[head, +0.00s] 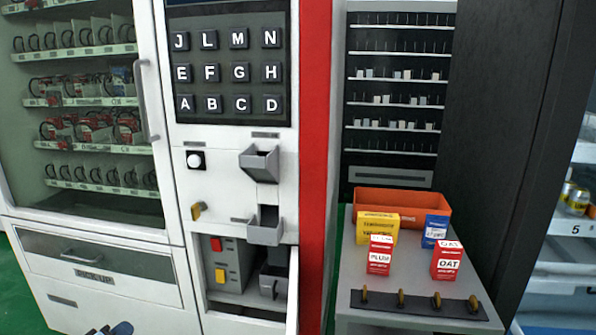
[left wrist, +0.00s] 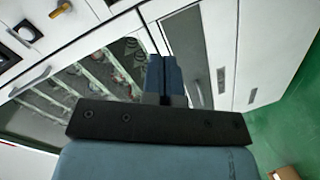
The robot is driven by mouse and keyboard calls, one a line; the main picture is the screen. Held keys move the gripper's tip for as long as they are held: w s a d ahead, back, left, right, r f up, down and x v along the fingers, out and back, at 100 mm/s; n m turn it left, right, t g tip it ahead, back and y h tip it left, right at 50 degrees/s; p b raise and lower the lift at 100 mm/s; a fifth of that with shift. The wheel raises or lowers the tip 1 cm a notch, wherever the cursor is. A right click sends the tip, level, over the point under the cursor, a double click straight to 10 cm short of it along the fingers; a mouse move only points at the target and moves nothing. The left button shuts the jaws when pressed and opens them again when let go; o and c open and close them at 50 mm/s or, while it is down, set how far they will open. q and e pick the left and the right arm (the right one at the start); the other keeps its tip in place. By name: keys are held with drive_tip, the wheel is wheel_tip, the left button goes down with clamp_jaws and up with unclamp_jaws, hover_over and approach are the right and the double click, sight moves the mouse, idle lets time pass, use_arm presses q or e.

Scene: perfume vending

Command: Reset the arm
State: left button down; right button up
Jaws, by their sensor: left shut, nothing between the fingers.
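My left gripper (head: 112,329) shows only as a small dark blue tip at the bottom edge of the head view, in front of the lower left of the vending machine. In the left wrist view its two blue fingers (left wrist: 164,72) are together with nothing between them. They are apart from the machine's glass front (left wrist: 90,85) and pickup flap (left wrist: 185,60). The rest of the left arm is hidden below the head view. My right gripper is in neither view.
The vending machine has a letter keypad (head: 226,75), a door handle (head: 145,100) and an open lower compartment (head: 232,263). At right, a grey counter (head: 345,310) holds an orange bin (head: 430,205) and several small boxes, including an OAT box (head: 447,262). Green floor is clear at lower left.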

use_arm(q)
drive_tip(key=s+d+m+g+h, duration=0.4)
drive_tip(key=s+d+m, duration=1.4)
drive_tip(key=s+d, duration=0.7)
drive_tip(key=w+d+r+n+t, duration=0.2)
drive_tip(key=d+r+n+t, duration=0.15)
drive_tip(key=r+n, duration=0.2)
drive_tip(key=s+a+r+g+y+p, duration=0.2)
drive_tip(key=r+p, duration=0.3)
drive_tip(key=p, duration=1.1)
drive_tip(key=s+a+r+g+y+p, duration=0.1)
drive_tip(key=r+p, duration=0.5)
drive_tip(key=p, duration=1.1)
drive_tip(key=shift+s+a+r+g+y, duration=0.15)
drive_tip(key=shift+s+a+g+y, duration=0.25)
drive_tip(key=shift+s+a+g, duration=0.4)
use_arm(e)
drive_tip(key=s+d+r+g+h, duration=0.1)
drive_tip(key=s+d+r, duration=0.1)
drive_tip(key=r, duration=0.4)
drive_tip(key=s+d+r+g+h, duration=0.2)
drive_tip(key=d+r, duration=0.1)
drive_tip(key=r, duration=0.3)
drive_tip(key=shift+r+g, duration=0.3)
use_arm(q)
drive_tip(key=shift+w, duration=0.1)
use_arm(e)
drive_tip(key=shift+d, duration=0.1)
